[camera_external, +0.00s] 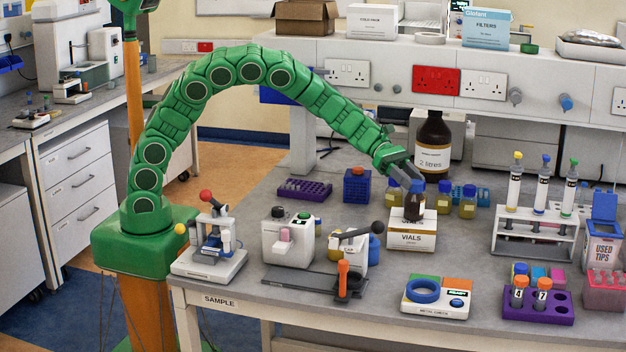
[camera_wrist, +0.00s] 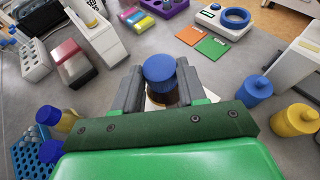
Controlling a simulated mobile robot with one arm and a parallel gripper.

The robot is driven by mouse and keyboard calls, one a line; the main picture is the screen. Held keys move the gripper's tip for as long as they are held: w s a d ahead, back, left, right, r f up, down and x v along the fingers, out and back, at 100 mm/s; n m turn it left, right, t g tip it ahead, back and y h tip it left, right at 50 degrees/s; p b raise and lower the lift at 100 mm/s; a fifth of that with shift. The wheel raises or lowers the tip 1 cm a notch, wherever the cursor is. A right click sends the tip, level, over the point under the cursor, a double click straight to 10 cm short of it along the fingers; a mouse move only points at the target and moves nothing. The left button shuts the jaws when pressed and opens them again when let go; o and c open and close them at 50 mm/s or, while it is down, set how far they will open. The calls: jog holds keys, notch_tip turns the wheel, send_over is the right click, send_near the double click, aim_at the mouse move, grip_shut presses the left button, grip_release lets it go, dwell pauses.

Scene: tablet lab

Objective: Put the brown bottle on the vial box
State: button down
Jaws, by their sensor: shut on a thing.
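The small brown bottle (camera_external: 414,206) with a blue cap stands upright at the top of the white vial box (camera_external: 411,240), which is labelled "VIALS". My gripper (camera_external: 409,178) reaches down to it from the upper left and is shut on the bottle. In the wrist view, the blue cap (camera_wrist: 159,68) sits between the two grey fingers of my gripper (camera_wrist: 160,88). A small white part of the box (camera_wrist: 152,103) shows beside the bottle there. I cannot tell whether the bottle's base touches the box top.
Yellow vials with blue caps (camera_external: 468,201) stand close around the box. A large brown "2 litres" bottle (camera_external: 432,145) stands behind. A tube rack (camera_external: 537,235) is at right, a meter with a blue ring (camera_external: 437,297) in front. Bare table lies between the box and rack.

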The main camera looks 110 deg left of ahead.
jog(key=shift+f, duration=0.1)
jog(key=c, duration=0.6)
grip_release()
jog(key=shift+c, duration=0.2)
jog(key=s+a+r, duration=0.2)
jog(key=s+r, duration=0.1)
jog(key=r, duration=0.6)
jog(key=shift+s+a, duration=0.4)
jog(key=shift+d+r, duration=0.1)
